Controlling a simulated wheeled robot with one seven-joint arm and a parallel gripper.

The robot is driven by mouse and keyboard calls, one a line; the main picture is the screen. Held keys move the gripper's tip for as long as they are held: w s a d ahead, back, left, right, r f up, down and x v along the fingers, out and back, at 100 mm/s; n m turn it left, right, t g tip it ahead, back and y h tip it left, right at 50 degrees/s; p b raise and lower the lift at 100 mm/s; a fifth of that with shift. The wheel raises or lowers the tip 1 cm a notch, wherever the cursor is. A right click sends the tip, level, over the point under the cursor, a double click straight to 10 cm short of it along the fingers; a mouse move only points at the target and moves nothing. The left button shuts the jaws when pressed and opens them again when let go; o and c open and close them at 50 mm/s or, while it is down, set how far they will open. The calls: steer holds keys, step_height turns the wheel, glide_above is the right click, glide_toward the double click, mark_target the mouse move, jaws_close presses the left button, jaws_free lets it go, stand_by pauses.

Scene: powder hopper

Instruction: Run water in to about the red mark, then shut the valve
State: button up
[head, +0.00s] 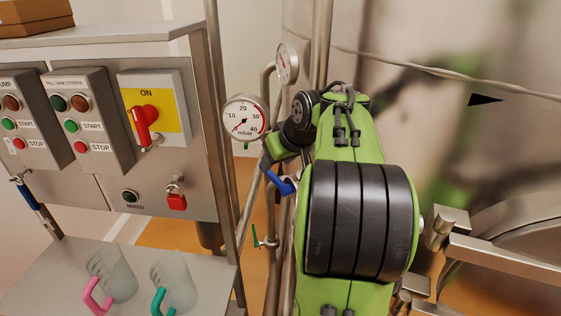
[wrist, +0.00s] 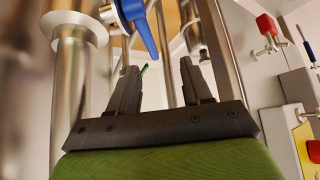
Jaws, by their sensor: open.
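A blue valve lever (head: 279,182) slants on the pipework just left of my arm in the head view. In the wrist view the blue lever (wrist: 142,28) hangs just above and beyond the fingertips. My gripper (wrist: 160,72) is open, with nothing between its two dark fingers, and seems apart from the lever. In the head view my arm hides much of the pipework, and the fingers cannot be made out. A round mbar gauge (head: 244,117) above the lever has a red arc on its right side; its needle points to the lower left. No water level shows.
A control panel (head: 165,195) with buttons, a red rotary switch (head: 142,120) and a red padlock (head: 176,201) stands left. Two clear jugs (head: 112,277) sit on a shelf below. Steel pipes and a small green-handled valve (head: 265,241) crowd the space beside my arm.

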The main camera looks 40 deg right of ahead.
steer(key=w+a+f+g+h+b, duration=0.1)
steer(key=w+a+f+b, duration=0.2)
steer(key=f, duration=0.5)
steer(key=n+g+h+b, duration=0.1)
steer(key=n+h+b, duration=0.5)
steer(key=h, duration=0.9)
glide_toward(266, 175)
steer(key=p+x, duration=0.2)
steer(key=x, duration=0.9)
steer(key=shift+d+r, duration=0.1)
steer(key=shift+r, duration=0.05)
jaws_close()
